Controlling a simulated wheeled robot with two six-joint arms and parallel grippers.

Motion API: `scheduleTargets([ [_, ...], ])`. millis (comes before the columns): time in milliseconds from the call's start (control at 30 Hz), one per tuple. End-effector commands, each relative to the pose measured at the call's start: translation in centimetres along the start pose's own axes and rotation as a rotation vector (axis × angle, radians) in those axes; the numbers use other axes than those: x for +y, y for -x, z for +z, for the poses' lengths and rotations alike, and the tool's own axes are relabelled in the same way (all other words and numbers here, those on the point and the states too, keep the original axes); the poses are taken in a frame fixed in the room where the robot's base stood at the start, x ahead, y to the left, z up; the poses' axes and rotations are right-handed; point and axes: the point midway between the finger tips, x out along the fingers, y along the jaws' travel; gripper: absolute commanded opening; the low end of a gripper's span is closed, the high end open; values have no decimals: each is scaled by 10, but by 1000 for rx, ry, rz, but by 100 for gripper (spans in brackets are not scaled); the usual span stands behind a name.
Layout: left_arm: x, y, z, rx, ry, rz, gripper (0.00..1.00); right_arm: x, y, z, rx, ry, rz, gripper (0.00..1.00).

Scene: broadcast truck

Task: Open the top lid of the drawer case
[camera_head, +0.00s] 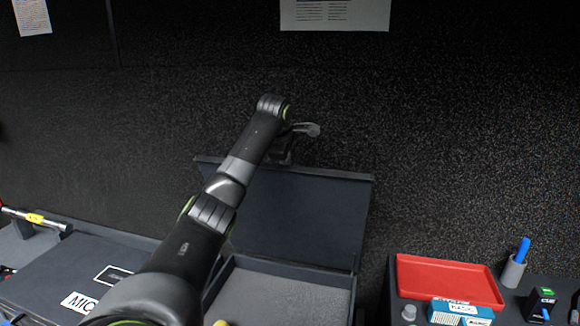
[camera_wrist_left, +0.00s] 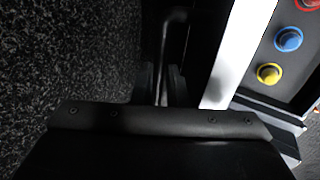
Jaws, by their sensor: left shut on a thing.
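The drawer case (camera_head: 280,300) stands at bottom centre in the head view, with a grey inner surface showing. Its dark lid (camera_head: 310,215) is raised and stands near upright at the back of the case. My left arm reaches up across the lid's left part. My left gripper (camera_head: 281,158) is at the lid's top edge, shut on the lid; the fingertips are partly hidden there. In the left wrist view, the gripper (camera_wrist_left: 162,88) shows as dark, close-set fingers, and the contact is too dark to make out clearly. My right gripper is out of view.
To the right, a red tray (camera_head: 450,281), a blue box (camera_head: 460,312) and a grey cup (camera_head: 512,271) with a blue pen stand on a dark surface. A dark case (camera_head: 60,280) lies left. The black wall is close behind the lid.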

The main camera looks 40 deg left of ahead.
Motion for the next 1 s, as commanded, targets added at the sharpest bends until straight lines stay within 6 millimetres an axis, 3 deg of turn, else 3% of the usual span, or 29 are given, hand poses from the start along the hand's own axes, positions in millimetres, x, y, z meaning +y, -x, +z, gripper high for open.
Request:
scheduleTargets([
  [267,2,3,0,-2,-1,16,0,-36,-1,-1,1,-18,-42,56],
  [367,2,2,0,-1,-1,16,0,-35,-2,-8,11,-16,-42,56],
  [400,2,2,0,-1,0,15,16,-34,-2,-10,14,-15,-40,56],
  [467,2,2,0,-1,0,15,22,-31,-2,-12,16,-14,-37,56],
  [767,2,6,0,-2,-1,17,22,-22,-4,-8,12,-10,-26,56],
  [867,2,16,0,-1,0,19,22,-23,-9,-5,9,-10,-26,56],
  [1000,1,44,0,-2,0,23,22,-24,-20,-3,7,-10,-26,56],
])
